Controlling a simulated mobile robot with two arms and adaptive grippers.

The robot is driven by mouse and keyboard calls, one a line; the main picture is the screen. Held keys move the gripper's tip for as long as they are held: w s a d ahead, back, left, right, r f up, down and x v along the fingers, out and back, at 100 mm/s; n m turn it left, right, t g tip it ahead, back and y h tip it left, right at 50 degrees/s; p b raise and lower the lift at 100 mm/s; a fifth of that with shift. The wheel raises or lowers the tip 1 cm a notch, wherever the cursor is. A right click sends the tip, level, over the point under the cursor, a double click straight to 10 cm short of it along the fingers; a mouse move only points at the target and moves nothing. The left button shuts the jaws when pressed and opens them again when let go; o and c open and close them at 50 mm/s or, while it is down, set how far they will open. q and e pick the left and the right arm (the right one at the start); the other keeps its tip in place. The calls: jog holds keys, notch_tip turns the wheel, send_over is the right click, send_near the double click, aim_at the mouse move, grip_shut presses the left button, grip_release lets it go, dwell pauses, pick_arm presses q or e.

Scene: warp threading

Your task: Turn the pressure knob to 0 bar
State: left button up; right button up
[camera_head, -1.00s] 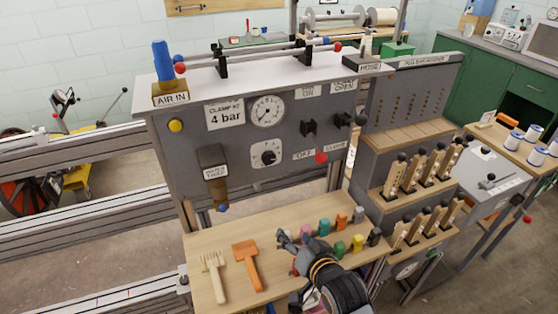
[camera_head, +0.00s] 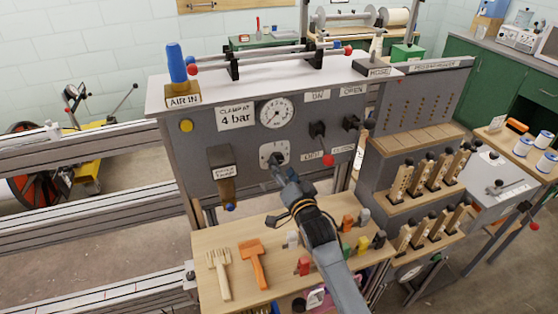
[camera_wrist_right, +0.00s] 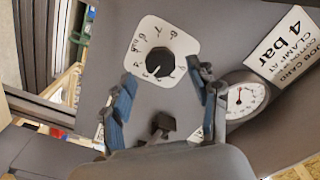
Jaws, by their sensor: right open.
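The black pressure knob (camera_wrist_right: 160,62) sits on a white numbered dial plate (camera_wrist_right: 139,43) on the grey panel. In the head view the plate (camera_head: 268,150) shows, but my right gripper (camera_head: 277,163) covers part of the knob. In the right wrist view my right gripper (camera_wrist_right: 165,90) is open, its two blue-padded fingers apart with the knob beyond and between them. I cannot tell whether either finger touches it. The round pressure gauge (camera_head: 277,113) is above the knob, beside a "4 bar" card (camera_head: 236,117). My left gripper is not in view.
Black switches (camera_head: 317,129) and a red ball knob (camera_head: 328,160) are right of the dial. A hanging block (camera_head: 222,175) is to its left. The wooden shelf (camera_head: 205,240) below holds two combs and several coloured pegs.

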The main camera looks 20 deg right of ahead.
aim_at(278, 161)
jog(key=shift+w, duration=1.75)
jog(key=shift+c, duration=0.5)
jog(key=shift+a, duration=0.1)
jog(key=c, duration=1.1)
